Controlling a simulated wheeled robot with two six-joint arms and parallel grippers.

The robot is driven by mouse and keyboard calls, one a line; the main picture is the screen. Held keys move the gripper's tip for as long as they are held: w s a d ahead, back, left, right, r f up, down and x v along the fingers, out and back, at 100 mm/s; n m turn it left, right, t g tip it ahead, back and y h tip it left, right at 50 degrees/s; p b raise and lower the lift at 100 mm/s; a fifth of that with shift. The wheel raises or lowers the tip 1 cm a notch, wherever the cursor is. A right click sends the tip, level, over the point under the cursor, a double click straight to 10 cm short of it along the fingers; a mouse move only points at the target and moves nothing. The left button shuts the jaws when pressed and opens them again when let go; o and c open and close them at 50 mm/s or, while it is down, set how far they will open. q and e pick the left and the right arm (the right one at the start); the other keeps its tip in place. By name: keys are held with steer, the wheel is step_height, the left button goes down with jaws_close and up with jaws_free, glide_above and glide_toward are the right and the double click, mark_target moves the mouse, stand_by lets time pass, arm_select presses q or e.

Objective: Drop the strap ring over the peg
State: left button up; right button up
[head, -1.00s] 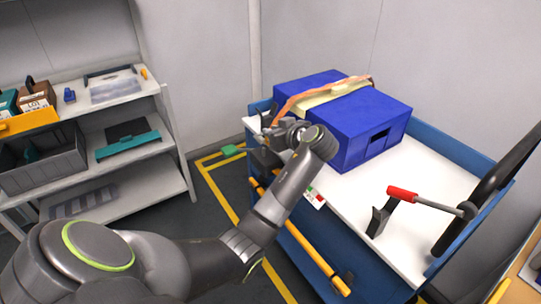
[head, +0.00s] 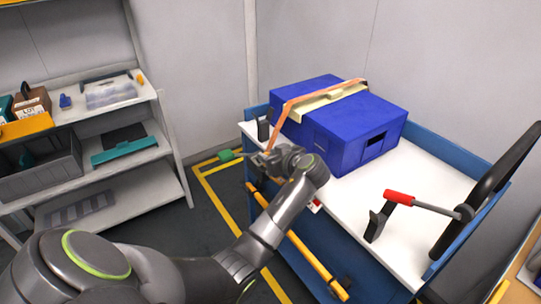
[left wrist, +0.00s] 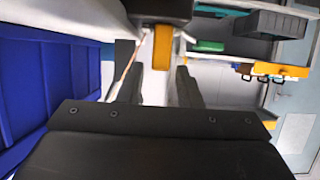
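The orange strap (head: 295,101) runs over a cream pad on the blue box (head: 345,145) and down its left side to my left gripper (head: 262,159). The gripper is just off the trolley's near-left edge, with the strap's end at its fingers; it appears shut on the strap ring, though the ring is not clear. In the left wrist view the fingers (left wrist: 157,75) frame an orange-yellow piece, and a thin strap line (left wrist: 125,68) runs by the left finger. A dark upright piece (head: 263,129), perhaps the peg, stands on the trolley behind the gripper. My right gripper is out of view.
Shelving (head: 140,165) stands left.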

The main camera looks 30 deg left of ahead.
arm_select(q)
steer(key=shift+o, duration=0.6)
steer(key=shift+r, duration=0.1)
steer(key=shift+d+r, duration=0.1)
steer(key=v, duration=1.2)
steer(key=shift+b, duration=0.4)
